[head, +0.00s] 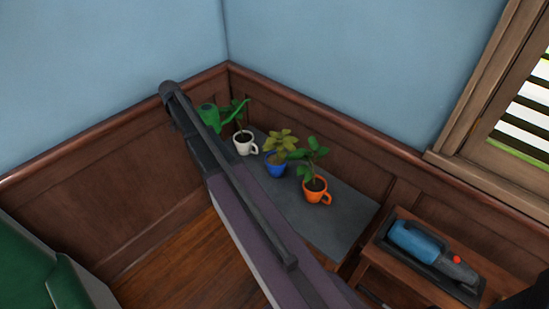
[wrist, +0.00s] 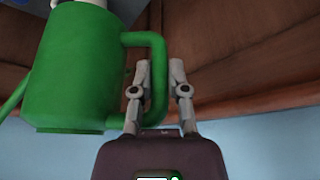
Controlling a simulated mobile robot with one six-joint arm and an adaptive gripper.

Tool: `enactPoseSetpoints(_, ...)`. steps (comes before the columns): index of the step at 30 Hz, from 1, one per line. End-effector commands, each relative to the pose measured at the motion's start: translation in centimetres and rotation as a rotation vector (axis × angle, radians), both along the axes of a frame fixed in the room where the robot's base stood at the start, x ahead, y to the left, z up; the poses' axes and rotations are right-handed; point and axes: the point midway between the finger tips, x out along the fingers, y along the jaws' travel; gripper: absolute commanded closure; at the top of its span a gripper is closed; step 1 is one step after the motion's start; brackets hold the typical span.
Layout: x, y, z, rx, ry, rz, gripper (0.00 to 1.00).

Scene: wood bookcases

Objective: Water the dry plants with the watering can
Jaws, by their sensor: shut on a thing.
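My gripper (wrist: 160,68) is shut on the handle of the green watering can (wrist: 75,70); the fingers lie on both sides of the handle. In the head view the can (head: 208,116) hangs in the back corner, its spout pointing right over the plant in the white mug (head: 244,143). I cannot tell whether water flows. A yellowish, dry-looking plant (head: 281,142) stands in a blue pot (head: 275,165) in the middle. A green plant (head: 314,153) stands in an orange mug (head: 315,190) at the right. In the head view my arm hides the gripper.
The pots stand on a dark grey tabletop (head: 335,222) against the wood-panelled wall. A small wooden stand with a blue handheld vacuum (head: 418,240) is to its right, below a window. A green padded seat (head: 40,270) is at the lower left. Wooden floor lies between.

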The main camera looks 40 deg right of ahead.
Motion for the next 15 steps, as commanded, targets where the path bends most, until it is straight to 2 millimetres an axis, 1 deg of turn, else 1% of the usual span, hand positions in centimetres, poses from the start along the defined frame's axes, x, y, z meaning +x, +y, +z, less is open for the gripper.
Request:
enactPoseSetpoints(8,1.3,-1.5,-2.5,0.001,0.002,-0.075,1.00)
enactPoseSetpoints(15,2.8,-3.7,-5.6,0.003,0.004,-0.191,1.00)
